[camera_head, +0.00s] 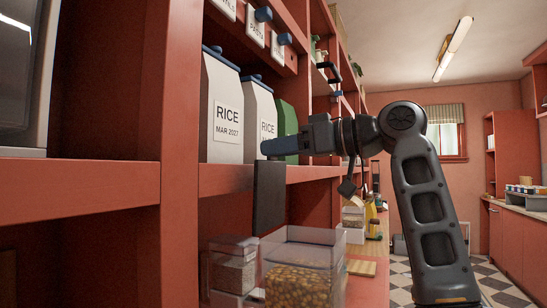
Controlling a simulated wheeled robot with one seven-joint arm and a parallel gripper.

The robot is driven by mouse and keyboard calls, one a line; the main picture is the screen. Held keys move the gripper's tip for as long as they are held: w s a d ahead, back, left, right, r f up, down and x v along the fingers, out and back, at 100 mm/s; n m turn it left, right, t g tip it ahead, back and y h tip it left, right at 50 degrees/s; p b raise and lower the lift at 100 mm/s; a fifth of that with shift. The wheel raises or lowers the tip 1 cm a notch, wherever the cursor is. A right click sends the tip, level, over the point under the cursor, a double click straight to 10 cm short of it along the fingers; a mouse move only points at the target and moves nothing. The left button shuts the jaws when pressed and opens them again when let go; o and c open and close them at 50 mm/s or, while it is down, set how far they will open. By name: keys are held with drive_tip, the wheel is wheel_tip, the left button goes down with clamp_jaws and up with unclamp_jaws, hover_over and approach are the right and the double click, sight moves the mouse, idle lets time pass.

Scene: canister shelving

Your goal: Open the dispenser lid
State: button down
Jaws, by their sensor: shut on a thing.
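A clear-walled bin (299,249) holding golden-brown pieces stands low in front of the shelving, and its top looks open. A dark flat panel (269,200) stands upright above the bin's back left side. It looks like the dispenser lid, but I cannot see how it joins the bin. My gripper (270,147) is at the panel's top edge, reaching in from the right, and is shut on it. The fingertips are small and partly merge with the panel in this view.
White rice bags (223,108) and a green bag (286,125) stand on the red shelf (90,188) just behind my gripper. Another clear bin (233,262) is left of the open one. A wooden board (361,268) lies to the right. The checkered floor (490,275) is clear further right.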

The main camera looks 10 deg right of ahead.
drive_tip(key=c, duration=0.7)
unclamp_jaws()
drive_tip(key=b+v, duration=0.1)
drive_tip(key=v, duration=0.7)
drive_tip(key=shift+a+b, duration=0.1)
drive_tip(key=shift+b, duration=0.3)
